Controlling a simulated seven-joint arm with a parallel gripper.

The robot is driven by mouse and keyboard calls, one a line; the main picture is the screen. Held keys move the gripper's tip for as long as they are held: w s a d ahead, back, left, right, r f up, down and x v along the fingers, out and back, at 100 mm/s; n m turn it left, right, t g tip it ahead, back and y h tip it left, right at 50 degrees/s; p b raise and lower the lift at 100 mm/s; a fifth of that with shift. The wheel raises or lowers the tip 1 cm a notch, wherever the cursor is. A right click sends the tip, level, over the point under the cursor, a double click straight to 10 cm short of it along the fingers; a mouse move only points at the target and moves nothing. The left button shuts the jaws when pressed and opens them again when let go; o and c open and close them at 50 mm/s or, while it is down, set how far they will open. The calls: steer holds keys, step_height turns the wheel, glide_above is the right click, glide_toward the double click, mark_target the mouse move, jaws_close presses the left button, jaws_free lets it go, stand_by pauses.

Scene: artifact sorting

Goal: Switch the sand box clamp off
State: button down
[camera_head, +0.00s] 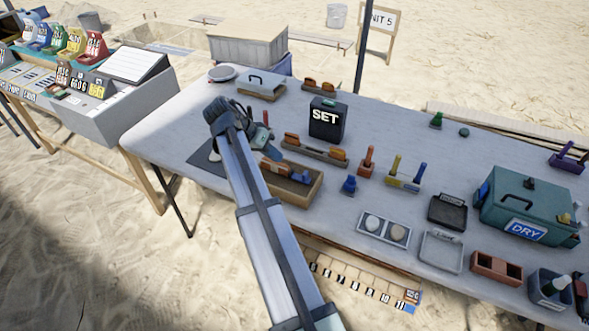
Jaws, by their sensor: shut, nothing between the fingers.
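A wooden open-topped box (314,195), which looks like the sand box, stands near the left part of the table. An orange-brown piece and a blue piece (301,177) sit at its far side. My arm hides the box's left end. My gripper (264,137) is small and partly hidden by my wrist; it is shut and empty, behind and left of the box. A small red upright handle (265,117) shows just beyond the gripper. I cannot tell whether it belongs to the clamp, or whether the clamp is on or off.
A black SET block (327,119) and a wooden rack with orange pieces (316,150) stand beyond the box. Red and blue upright handles (367,161) (349,185) stand to its right. A green DRY case (529,212) is farther right. The table's far middle (390,130) is clear.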

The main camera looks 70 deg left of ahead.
mark_target(304, 173)
steer(key=shift+r, duration=0.2)
steer(key=shift+x, duration=5.05)
steer(key=shift+w+d, duration=0.85)
